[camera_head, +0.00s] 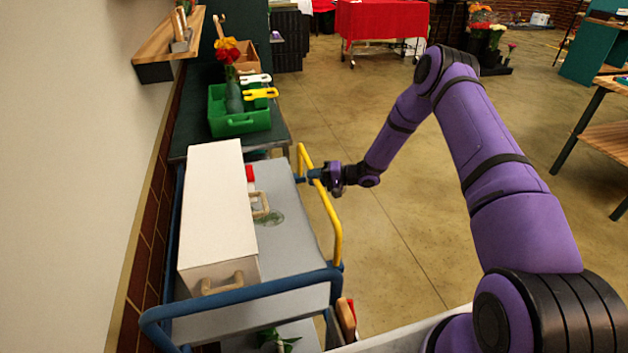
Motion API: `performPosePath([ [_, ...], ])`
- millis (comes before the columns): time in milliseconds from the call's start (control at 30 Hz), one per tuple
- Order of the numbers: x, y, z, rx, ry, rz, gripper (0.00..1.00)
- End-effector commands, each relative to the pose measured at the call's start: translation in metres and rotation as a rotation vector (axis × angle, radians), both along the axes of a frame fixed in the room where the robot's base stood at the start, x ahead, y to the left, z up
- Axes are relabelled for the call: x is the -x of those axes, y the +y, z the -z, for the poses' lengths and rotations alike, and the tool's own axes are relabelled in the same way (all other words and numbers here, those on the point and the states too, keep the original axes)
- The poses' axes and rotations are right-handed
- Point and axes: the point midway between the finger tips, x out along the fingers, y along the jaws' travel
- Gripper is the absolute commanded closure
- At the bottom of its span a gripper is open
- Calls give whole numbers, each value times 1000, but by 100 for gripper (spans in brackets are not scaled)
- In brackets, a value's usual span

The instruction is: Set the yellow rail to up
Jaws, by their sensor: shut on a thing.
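The yellow rail (332,215) runs along the right side of a grey cart. Its bar shows above the cart's top shelf, with its far end bent down near the shelf and its near end bent down by the blue handle. My gripper (313,176) reaches in from the right and is shut on the yellow rail, toward its far half. The fingertips are small in the view and partly hidden by the gripper body. The exact tilt of the rail is hard to tell.
The cart (290,235) carries a white drawer box (215,210) on its left. A blue handle (250,290) crosses its near end. Beyond it a green crate (238,123) stands on a dark table. Open floor (400,230) lies to the right.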

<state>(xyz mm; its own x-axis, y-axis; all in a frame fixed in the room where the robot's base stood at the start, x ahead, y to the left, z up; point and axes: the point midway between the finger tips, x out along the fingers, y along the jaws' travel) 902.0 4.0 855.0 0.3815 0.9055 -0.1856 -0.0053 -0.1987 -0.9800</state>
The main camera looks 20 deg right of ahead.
Motion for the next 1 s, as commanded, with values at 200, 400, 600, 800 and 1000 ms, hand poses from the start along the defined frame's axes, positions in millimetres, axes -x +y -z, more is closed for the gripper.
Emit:
performPosePath([
  [200, -2, 0, -5, -6, -7, 1, 52],
  [400, -2, 0, -4, -4, -5, 1, 52],
  [600, 4, -16, -6, -5, -4, 3, 52],
  [800, 18, -50, -13, -4, -6, 4, 52],
  [1000, 31, -80, -20, -5, -6, 3, 52],
])
